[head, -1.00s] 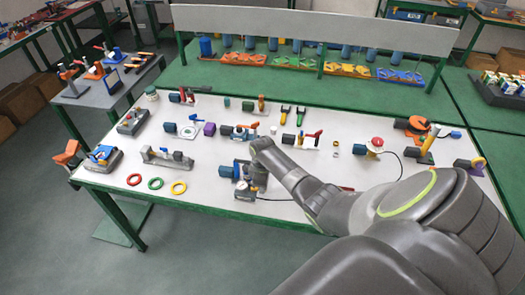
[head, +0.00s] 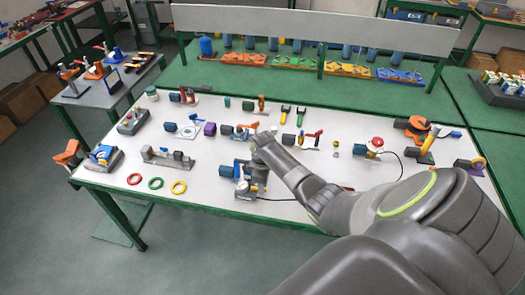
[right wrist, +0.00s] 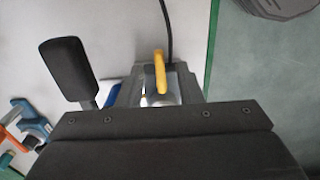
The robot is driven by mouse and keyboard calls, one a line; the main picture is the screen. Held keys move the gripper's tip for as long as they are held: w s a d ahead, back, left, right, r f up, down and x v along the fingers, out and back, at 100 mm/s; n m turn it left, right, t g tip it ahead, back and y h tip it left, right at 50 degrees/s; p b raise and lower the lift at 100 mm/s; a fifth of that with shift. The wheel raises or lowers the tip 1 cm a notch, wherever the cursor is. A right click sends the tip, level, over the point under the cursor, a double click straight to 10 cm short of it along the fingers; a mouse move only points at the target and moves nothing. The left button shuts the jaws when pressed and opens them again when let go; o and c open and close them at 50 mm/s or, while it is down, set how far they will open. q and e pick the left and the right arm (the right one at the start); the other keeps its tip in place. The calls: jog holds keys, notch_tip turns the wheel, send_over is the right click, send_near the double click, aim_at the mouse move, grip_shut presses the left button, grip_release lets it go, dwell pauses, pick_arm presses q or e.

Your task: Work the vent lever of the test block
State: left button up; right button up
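The test block (head: 246,188), a small grey unit with a round gauge and blue parts, stands near the table's front edge. In the right wrist view a yellow lever (right wrist: 160,70) stands over its grey body (right wrist: 190,84), near the picture's middle. My right gripper (head: 262,144) is above the block's far side, pointing down over it. A black padded part (right wrist: 66,70) on a grey stem is left of the lever. My left gripper is not in view.
A black cable (right wrist: 167,25) runs from the block. The green table edge (right wrist: 212,45) is close by. Red, green and yellow rings (head: 178,188) lie to the left in the head view. Several valves and fittings stand behind. The white tabletop (head: 210,190) has free room left of the block.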

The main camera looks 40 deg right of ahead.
notch_tip(320, 180, up, 16)
jog(key=b, duration=0.2)
jog(key=shift+f, duration=0.2)
jog(key=shift+s+f, duration=0.1)
dwell(0.3)
